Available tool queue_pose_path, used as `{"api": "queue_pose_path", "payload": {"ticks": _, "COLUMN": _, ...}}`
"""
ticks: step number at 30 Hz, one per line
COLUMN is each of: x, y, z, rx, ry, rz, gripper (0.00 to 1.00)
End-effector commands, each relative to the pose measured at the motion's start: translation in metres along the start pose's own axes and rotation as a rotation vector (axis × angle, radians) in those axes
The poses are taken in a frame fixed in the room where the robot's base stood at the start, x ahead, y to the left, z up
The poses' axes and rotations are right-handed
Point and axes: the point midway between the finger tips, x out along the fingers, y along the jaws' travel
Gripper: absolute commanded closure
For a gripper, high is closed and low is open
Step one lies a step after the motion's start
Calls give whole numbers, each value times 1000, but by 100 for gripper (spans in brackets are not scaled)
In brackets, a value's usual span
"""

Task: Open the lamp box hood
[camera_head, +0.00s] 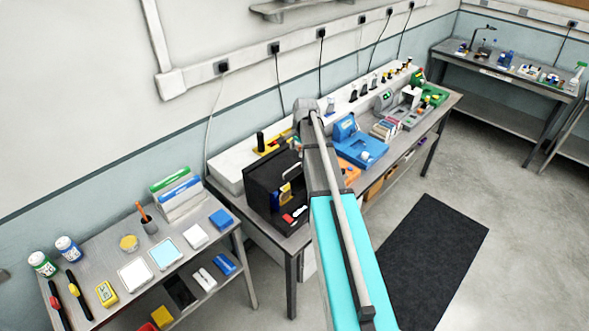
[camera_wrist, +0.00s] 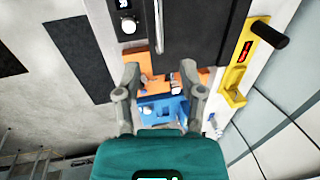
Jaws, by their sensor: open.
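The lamp box is a black box (camera_head: 262,178) on the middle bench in the head view, left of my arm. A pale bar handle (camera_head: 291,171) is on its front side. In the wrist view the black hood (camera_wrist: 205,35) fills the top middle, with the bar handle (camera_wrist: 158,25) along its left edge. My gripper (camera_wrist: 160,76) is open and empty in the wrist view, its fingers apart below the handle in the picture. I cannot tell its height above the box. In the head view my arm hides part of the box's right side.
A yellow holder (camera_wrist: 236,72) with a black knob stands beside the box. A blue device (camera_head: 359,146) and orange parts (camera_wrist: 140,62) lie beyond it. The floor around the black mat (camera_head: 432,250) is clear.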

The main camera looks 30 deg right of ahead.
Motion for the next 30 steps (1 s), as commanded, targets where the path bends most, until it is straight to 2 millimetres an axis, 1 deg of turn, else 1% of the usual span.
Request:
{"api": "queue_pose_path", "payload": {"ticks": 1, "x": 8, "y": 0, "z": 0, "rx": 0, "ry": 0, "rz": 0, "gripper": 49}}
{"api": "queue_pose_path", "payload": {"ticks": 30, "x": 80, "y": 0, "z": 0, "rx": -1, "ry": 0, "rz": 0, "gripper": 49}}
